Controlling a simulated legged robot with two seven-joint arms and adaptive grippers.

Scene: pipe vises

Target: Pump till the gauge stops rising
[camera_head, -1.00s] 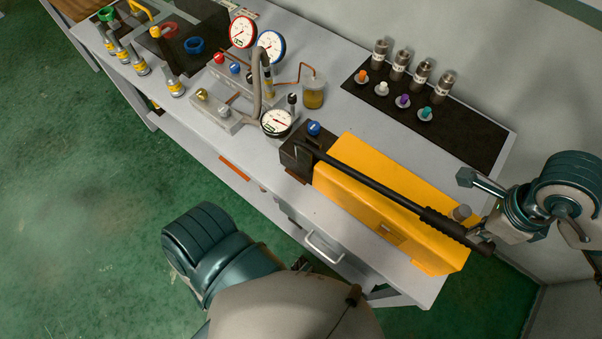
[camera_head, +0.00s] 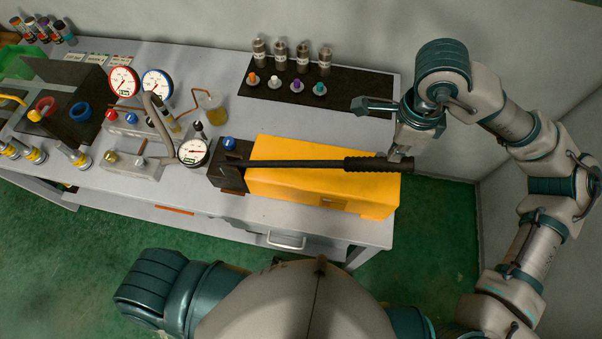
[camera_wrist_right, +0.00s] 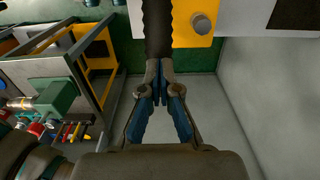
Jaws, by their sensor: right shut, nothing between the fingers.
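The hand pump is a yellow box (camera_head: 300,192) with a black block (camera_head: 228,177) at its left end. Its long black lever (camera_head: 310,164) runs over the box and ends in a ribbed grip (camera_head: 370,164). A white round gauge (camera_head: 193,152) stands left of the pump; its needle is too small to read surely. My right gripper (camera_head: 403,158) is at the lever's outer end. In the right wrist view its fingers (camera_wrist_right: 160,70) are shut with nothing between them, right by the end of the dark grip (camera_wrist_right: 158,30). My left gripper is out of view.
Two larger gauges, red-rimmed (camera_head: 123,82) and blue-rimmed (camera_head: 157,84), stand at the back left by a small jar (camera_head: 212,107). A black mat (camera_head: 345,98) with metal cylinders and coloured fittings lies behind the pump. A wall is close on the right.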

